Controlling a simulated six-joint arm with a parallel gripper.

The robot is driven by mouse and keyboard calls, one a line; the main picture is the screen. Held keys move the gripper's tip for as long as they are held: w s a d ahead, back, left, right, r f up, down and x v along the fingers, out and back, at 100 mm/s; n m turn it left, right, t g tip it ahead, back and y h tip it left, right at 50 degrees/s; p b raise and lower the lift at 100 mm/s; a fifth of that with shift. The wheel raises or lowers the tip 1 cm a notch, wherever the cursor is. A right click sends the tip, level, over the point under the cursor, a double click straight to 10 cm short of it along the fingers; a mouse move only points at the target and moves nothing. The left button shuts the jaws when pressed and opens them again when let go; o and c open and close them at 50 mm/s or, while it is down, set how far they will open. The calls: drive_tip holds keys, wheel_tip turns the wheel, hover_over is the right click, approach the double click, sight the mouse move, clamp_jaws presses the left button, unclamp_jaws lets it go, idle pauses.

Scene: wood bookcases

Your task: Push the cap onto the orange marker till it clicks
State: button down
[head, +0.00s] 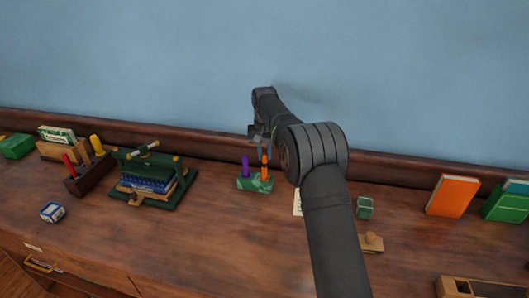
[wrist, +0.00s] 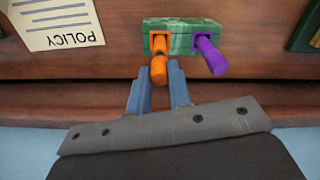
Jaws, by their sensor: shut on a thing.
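The orange marker (wrist: 160,44) stands in a slot of a green marbled block (wrist: 181,27). Its orange cap (wrist: 158,70) is at the marker's upper end, between the two blue-grey fingers of my gripper (wrist: 158,76). My gripper is shut on the cap. The fingers hide part of the join, so I cannot tell whether the cap is fully seated. In the head view the orange marker (head: 265,171) stands upright in the block (head: 255,185), with my gripper (head: 263,148) over its top.
A purple marker (wrist: 209,53) stands in the same block, close beside the orange one. A policy sheet (wrist: 58,25) lies nearby. A green book press (head: 150,180) stands left; a small green box (head: 365,207) is right.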

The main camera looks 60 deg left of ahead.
drive_tip(key=shift+f, duration=1.15)
drive_tip(key=c, duration=0.8)
unclamp_jaws()
drive_tip(key=shift+o, duration=0.2)
drive_tip(key=shift+r, duration=0.2)
drive_tip(key=shift+r, duration=3.4)
drive_tip(key=shift+f, duration=3.2)
